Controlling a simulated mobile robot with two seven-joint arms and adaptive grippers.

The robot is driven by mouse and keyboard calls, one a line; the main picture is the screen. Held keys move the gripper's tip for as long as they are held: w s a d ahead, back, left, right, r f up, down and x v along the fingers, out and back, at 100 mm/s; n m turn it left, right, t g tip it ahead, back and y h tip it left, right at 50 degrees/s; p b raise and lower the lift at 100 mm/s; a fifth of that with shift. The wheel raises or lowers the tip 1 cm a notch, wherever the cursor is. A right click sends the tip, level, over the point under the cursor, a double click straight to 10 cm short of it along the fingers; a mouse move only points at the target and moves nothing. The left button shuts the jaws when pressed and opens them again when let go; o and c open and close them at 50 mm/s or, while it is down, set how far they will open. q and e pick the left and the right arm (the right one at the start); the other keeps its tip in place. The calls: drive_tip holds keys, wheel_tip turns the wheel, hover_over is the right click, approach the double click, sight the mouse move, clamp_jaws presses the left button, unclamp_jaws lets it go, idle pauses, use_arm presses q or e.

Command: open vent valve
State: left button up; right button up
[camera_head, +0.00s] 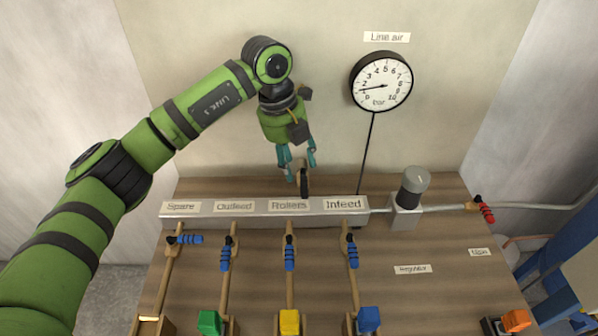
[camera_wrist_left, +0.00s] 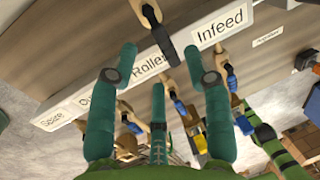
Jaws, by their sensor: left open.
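A small valve with a black lever (camera_head: 304,183) and tan body stands at the back edge of the grey manifold (camera_head: 265,208), between the Rollers and Infeed labels. I see no label naming it as the vent. In the left wrist view the black lever (camera_wrist_left: 163,42) hangs from the tan body (camera_wrist_left: 146,10), lying between and beyond the fingertips. My left gripper (camera_head: 299,165) points down just above and behind this valve. Its teal fingers are spread and hold nothing; in the wrist view the gripper (camera_wrist_left: 160,52) shows a wide gap. Whether a finger touches the lever cannot be told.
Blue-handled valves sit on the branch pipes; the Spare handle (camera_head: 185,239) lies crosswise, the Infeed handle (camera_head: 352,252) along its pipe. A regulator (camera_head: 411,188) and red-handled valve (camera_head: 486,212) stand right. The gauge (camera_head: 381,82) reads roughly 1 bar. Bare board (camera_head: 440,245) lies right.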

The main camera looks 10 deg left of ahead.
use_arm(q)
wheel_tip(320, 180, up, 7)
drive_tip(key=a, duration=0.1)
drive_tip(key=shift+s+a, duration=0.2)
idle(0.8)
